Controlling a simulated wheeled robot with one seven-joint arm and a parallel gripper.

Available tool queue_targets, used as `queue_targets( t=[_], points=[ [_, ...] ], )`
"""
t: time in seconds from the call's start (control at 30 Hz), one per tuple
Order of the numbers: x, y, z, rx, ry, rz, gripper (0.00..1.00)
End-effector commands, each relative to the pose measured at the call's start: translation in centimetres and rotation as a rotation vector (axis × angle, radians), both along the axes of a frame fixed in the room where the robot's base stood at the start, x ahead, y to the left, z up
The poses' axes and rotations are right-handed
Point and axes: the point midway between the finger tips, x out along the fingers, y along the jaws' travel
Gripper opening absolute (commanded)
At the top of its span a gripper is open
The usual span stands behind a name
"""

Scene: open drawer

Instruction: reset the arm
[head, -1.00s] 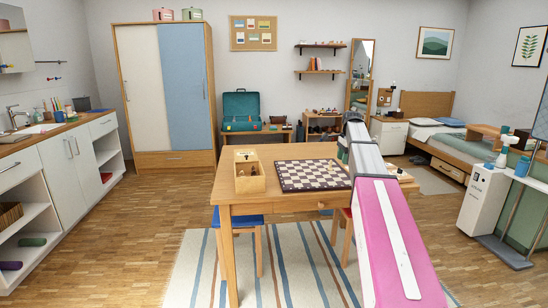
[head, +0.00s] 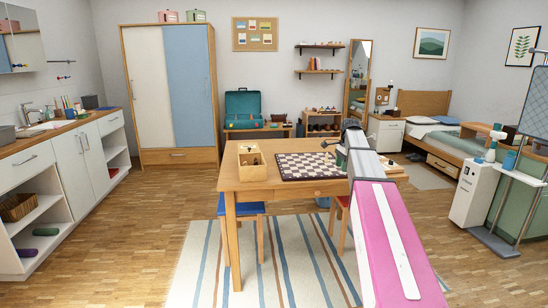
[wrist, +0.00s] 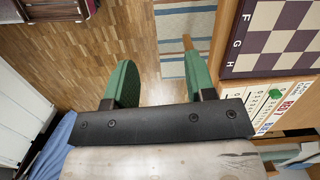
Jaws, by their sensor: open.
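My arm (head: 385,220) reaches forward past the right side of the wooden table (head: 235,180). Its end is mostly hidden behind the arm in the head view. In the wrist view, my gripper (wrist: 160,85) has two green fingers standing wide apart, with nothing between them. Bare wooden floor (wrist: 150,30) shows beyond and between the fingers. The chessboard (head: 298,167) lies on the table, and its edge also shows to the right of the gripper in the wrist view (wrist: 265,45).
An open wooden box (head: 258,173) with dark items stands left of the chessboard. A blue stool (head: 240,209) and a red stool (head: 343,203) are under the table. A striped rug (head: 240,265) lies in front. Open floor (head: 140,220) lies to the left.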

Motion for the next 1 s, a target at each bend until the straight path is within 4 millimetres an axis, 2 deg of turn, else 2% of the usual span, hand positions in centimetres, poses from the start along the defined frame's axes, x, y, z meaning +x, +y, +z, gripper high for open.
queue_targets(
  t=[0.27, 0.47, 0.7, 0.9, 1.0],
  points=[
    [-3.2, 1.8, -4.8, -0.011, -0.015, 0.144, 0.50],
    [-7.0, 3.8, -9.9, -0.022, -0.031, 0.318, 0.50],
    [-14.9, 7.0, -18.2, -0.045, -0.056, 0.652, 0.50],
    [-22.1, 9.3, -23.8, -0.064, -0.074, 0.945, 0.50],
    [-25.6, 10.2, -25.9, -0.072, -0.081, 1.086, 0.50]
  ],
)
